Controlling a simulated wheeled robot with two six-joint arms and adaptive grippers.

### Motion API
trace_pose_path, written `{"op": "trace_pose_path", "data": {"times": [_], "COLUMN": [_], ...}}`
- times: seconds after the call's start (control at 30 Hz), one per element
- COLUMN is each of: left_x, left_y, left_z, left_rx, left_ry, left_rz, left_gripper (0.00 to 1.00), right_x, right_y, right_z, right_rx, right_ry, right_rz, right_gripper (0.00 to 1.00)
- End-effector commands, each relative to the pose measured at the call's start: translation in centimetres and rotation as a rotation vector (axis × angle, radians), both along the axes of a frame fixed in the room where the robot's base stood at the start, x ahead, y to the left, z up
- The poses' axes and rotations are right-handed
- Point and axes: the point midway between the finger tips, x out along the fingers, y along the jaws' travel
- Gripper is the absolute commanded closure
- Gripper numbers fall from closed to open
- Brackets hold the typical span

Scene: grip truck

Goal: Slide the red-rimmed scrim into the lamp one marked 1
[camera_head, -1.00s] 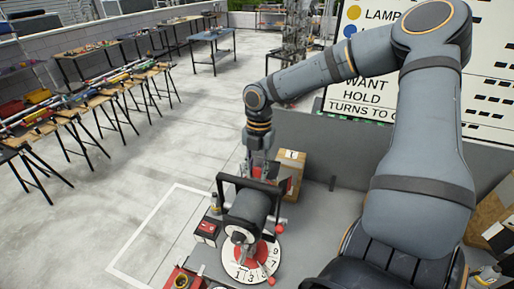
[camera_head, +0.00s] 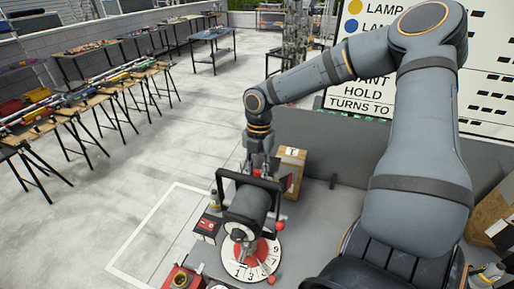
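A trace of red shows by the fingertips, but I cannot make out a scrim's rim for certain. A lamp mark 1 is not readable on the lamp itself. My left gripper is not in view.
A cardboard box (camera_head: 291,165) stands right behind the lamp. Red boxes (camera_head: 207,229) and (camera_head: 182,279) stand at its left. A lettered board (camera_head: 365,100) rises behind a grey panel. Trestle tables (camera_head: 85,105) line the left; the floor between is clear.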

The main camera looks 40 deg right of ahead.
Motion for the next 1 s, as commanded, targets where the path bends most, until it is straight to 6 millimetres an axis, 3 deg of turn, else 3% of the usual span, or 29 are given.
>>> {"op": "trace_pose_path", "data": {"times": [0.2,0.23,0.4,0.63,0.73,1.0], "left_x": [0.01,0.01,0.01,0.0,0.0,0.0], "left_y": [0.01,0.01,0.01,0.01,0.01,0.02], "left_z": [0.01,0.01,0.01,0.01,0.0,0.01], "left_rx": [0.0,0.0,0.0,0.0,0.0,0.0], "left_ry": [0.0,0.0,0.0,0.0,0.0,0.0], "left_rz": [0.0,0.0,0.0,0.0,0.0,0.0], "left_gripper": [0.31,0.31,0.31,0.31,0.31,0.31], "right_x": [0.0,0.0,0.0,0.0,0.0,0.0], "right_y": [0.0,-0.01,-0.01,0.0,0.0,0.0], "right_z": [-0.01,0.0,0.0,0.0,0.0,0.0], "right_rx": [0.0,0.0,0.0,0.0,0.0,0.0], "right_ry": [0.0,0.0,0.0,0.0,0.0,0.0], "right_rz": [0.0,0.0,0.0,0.0,0.0,0.0], "right_gripper": [1.0,0.69,0.46,0.45,0.31,0.31]}}
